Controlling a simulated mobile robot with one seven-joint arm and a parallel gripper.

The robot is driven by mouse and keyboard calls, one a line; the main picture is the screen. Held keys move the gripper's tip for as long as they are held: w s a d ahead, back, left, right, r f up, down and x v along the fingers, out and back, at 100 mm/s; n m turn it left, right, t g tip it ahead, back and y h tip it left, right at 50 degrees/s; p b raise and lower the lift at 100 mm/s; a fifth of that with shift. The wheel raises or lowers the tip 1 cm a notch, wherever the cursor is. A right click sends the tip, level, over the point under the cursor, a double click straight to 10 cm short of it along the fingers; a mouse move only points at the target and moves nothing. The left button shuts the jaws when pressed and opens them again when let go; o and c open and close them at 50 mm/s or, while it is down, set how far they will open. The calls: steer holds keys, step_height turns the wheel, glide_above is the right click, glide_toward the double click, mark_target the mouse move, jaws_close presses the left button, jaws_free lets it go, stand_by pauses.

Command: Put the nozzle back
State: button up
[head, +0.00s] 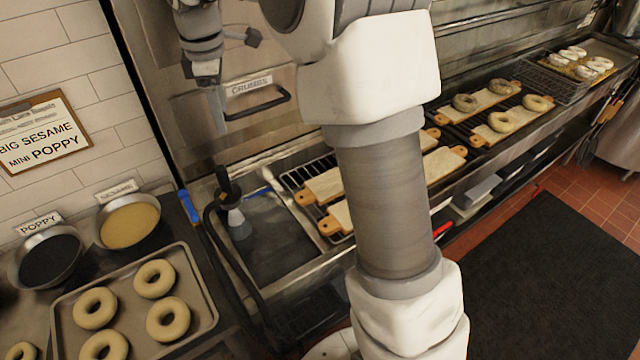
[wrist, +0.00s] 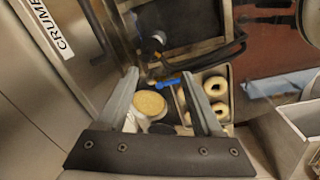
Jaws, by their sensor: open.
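The nozzle (head: 237,217) has a black handle and a grey, flared head. In the head view it is at the left side of the dark basin (head: 275,245), with its black hose (head: 213,235) curving down beside it. I cannot tell whether it touches the basin. In the wrist view the nozzle's pale head (wrist: 158,38) appears beyond the fingertips, against the dark basin. My gripper (head: 206,78) is up by the steel panel, above and left of the nozzle and apart from it. In the wrist view its two fingers (wrist: 159,76) are spread with nothing held.
A handle (head: 257,103) labelled CRUMBS sticks out from the panel near my gripper. A blue-handled tool (head: 189,206) lies left of the hose. Seed bowls (head: 131,222) and a bagel tray (head: 203,290) stand at left. Bagel boards (head: 322,186) sit on racks at right.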

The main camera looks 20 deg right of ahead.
steer(key=s+d+r+m+t, duration=0.1)
steer(key=s+d+r+m, duration=0.2)
steer(key=s, duration=0.4)
steer(key=s+d+r+m+t, duration=0.1)
steer(key=s+d+m, duration=0.1)
steer(key=s+m, duration=0.45)
steer(key=s+d+r+m+t, duration=0.1)
steer(key=s+d+r+m, duration=0.15)
steer(key=s, duration=0.65)
steer(key=s+d+f+m+t, duration=0.1)
steer(key=s+f+m, duration=0.2)
steer(key=s, duration=0.3)
steer(key=shift+s+d+f+m, duration=0.25)
steer(key=shift+d+f+m, duration=0.1)
steer(key=shift+f, duration=0.2)
steer(key=shift+f, duration=0.25)
